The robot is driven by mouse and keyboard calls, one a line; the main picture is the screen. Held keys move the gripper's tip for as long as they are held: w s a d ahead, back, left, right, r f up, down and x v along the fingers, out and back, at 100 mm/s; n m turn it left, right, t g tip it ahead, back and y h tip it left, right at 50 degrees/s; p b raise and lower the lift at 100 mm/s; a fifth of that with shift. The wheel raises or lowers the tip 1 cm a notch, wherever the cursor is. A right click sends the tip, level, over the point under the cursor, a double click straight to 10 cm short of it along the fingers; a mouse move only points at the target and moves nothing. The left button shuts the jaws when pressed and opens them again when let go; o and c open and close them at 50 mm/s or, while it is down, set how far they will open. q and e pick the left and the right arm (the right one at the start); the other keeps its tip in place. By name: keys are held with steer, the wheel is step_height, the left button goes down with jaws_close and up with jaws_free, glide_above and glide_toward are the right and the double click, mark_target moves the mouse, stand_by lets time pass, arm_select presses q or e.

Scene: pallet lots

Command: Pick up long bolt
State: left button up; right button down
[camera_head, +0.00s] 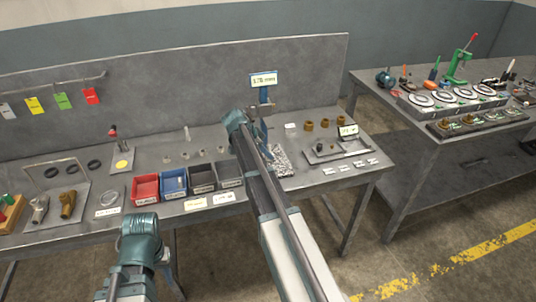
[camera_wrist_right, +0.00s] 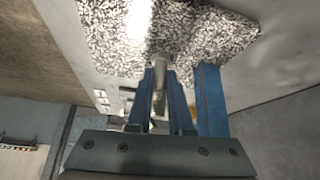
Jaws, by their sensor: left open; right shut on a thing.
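A pale metallic shaft, apparently the long bolt (camera_wrist_right: 161,72), is between the blue fingers of my right gripper (camera_wrist_right: 160,95) in the right wrist view. The gripper is shut on it, close over a speckled plate (camera_wrist_right: 105,32); I cannot tell whether the shaft touches the plate. In the head view my right gripper (camera_head: 262,133) is by the same plate (camera_head: 283,163), and the arm hides what it holds. My left gripper (camera_head: 160,253) is low in the head view, in front of the bench and away from it. Its fingers are hardly visible.
A blue stand with a display (camera_head: 264,80) rises behind the plate. Red (camera_head: 146,188), blue (camera_head: 174,182) and dark bins (camera_head: 202,178) line the bench front. Several small metal parts stand behind them. A tray (camera_head: 335,152) lies to the right.

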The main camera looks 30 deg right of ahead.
steer(key=shift+r, duration=0.1)
steer(key=shift+r+p, duration=0.3)
steer(key=shift+p, duration=0.05)
steer(key=shift+s+a+f, duration=0.1)
steer(key=shift+s, duration=0.25)
steer(key=s+a, duration=0.4)
steer(key=s, duration=1.3)
steer(key=w+a+r+p, duration=0.4)
steer(key=w+a, duration=0.2)
steer(key=a, duration=0.2)
steer(key=w+a+r+p, duration=0.3)
steer(key=w+a, duration=0.4)
steer(key=a, duration=0.2)
steer(key=w+a, duration=1.2)
steer(key=a, duration=0.5)
steer(key=shift+w+a+f+b, duration=0.15)
steer(key=shift+w+f+b, duration=0.1)
steer(key=shift+w+b, duration=0.15)
steer(key=shift+d, duration=0.2)
